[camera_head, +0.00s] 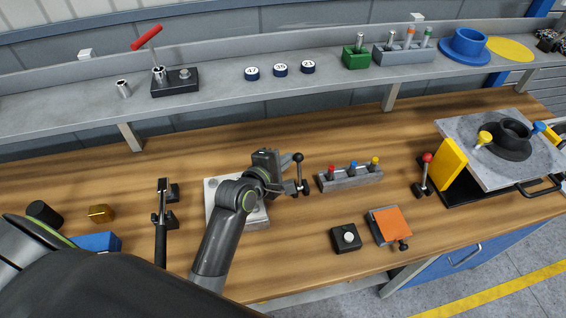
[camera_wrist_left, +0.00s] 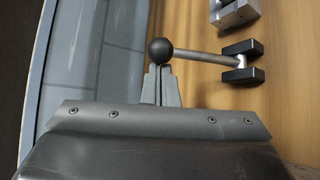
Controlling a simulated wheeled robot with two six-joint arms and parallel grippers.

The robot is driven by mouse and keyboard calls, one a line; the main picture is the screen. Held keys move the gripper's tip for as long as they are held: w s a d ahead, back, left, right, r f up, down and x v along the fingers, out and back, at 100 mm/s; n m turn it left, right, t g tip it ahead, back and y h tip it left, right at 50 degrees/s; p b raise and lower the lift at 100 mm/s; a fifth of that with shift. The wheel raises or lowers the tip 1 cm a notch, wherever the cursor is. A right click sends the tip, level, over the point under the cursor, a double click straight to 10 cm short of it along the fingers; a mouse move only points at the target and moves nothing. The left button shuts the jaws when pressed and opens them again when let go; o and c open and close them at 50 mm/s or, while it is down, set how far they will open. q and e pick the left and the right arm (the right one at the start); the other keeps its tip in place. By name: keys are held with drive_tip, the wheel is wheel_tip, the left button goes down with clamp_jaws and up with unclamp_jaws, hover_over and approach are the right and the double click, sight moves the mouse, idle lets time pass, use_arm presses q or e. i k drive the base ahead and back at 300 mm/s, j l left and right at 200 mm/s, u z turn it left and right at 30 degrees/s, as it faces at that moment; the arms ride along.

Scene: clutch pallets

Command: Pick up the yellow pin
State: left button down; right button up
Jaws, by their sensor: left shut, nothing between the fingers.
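The yellow pin (camera_head: 375,161) stands upright at the right end of a grey block (camera_head: 350,180), beside a blue pin (camera_head: 353,167) and a red pin (camera_head: 332,172). My left gripper (camera_head: 288,161) is to the left of this block, next to a black-knobbed lever (camera_head: 298,158). In the left wrist view, the gripper's fingers (camera_wrist_left: 160,84) are shut and empty, with the lever's black ball (camera_wrist_left: 159,51) just beyond their tips. The grey block's end shows in that view (camera_wrist_left: 235,12), but the yellow pin does not. My right gripper is not in view.
A red-knobbed lever (camera_head: 426,159) and a tilted grey plate (camera_head: 490,170) stand right of the pin block. In front are a black button box (camera_head: 345,238) and an orange-topped block (camera_head: 389,224). A shelf (camera_head: 215,92) runs along the back.

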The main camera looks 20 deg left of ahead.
sight(374, 161)
drive_tip(key=k+l, duration=0.2)
drive_tip(key=k+j, duration=0.1)
drive_tip(key=k, duration=0.35)
drive_tip(key=k+j, duration=0.15)
drive_tip(key=k, duration=0.25)
